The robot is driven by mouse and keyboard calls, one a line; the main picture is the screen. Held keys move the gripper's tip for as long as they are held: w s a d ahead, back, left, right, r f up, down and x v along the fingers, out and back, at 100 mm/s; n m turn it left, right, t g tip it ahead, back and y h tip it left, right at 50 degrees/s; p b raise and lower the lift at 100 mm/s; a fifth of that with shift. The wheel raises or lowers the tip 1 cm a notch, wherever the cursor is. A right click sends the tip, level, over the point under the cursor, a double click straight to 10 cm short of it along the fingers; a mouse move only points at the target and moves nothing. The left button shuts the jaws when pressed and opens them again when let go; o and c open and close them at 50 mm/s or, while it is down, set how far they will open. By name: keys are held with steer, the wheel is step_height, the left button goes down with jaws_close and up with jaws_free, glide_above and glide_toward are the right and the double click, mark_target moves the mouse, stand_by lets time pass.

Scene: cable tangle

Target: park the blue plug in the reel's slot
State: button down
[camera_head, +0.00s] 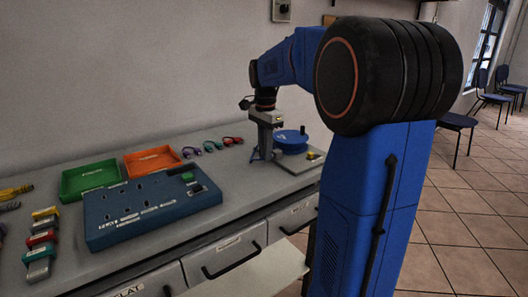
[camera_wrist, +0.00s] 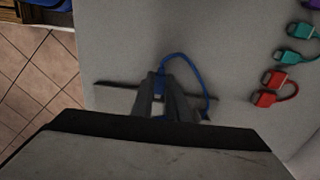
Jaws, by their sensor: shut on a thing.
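My gripper (camera_head: 258,154) points down over the worktop beside the blue reel (camera_head: 291,138), on the reel's left in the head view. In the wrist view my gripper (camera_wrist: 172,95) is shut on the blue plug (camera_wrist: 159,87), which is mostly hidden between the fingers. Its blue cable (camera_wrist: 188,59) rises from the fingers and bends down to the right. The reel stands on a pale board (camera_head: 290,166). Its slot cannot be made out.
Left of my gripper stand a blue socket panel (camera_head: 115,232), a green tray (camera_head: 69,197) and an orange tray (camera_head: 127,168). Red connectors (camera_wrist: 266,98) and teal connectors (camera_wrist: 288,57) lie on the worktop near the wall.

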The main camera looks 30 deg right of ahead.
steer(key=shift+d, duration=0.5)
steer(key=c, duration=1.7)
jaws_free()
steer(key=shift+o, duration=0.2)
step_height(320, 180, up, 17)
steer(key=shift+r, duration=0.2)
steer(key=shift+a, duration=0.1)
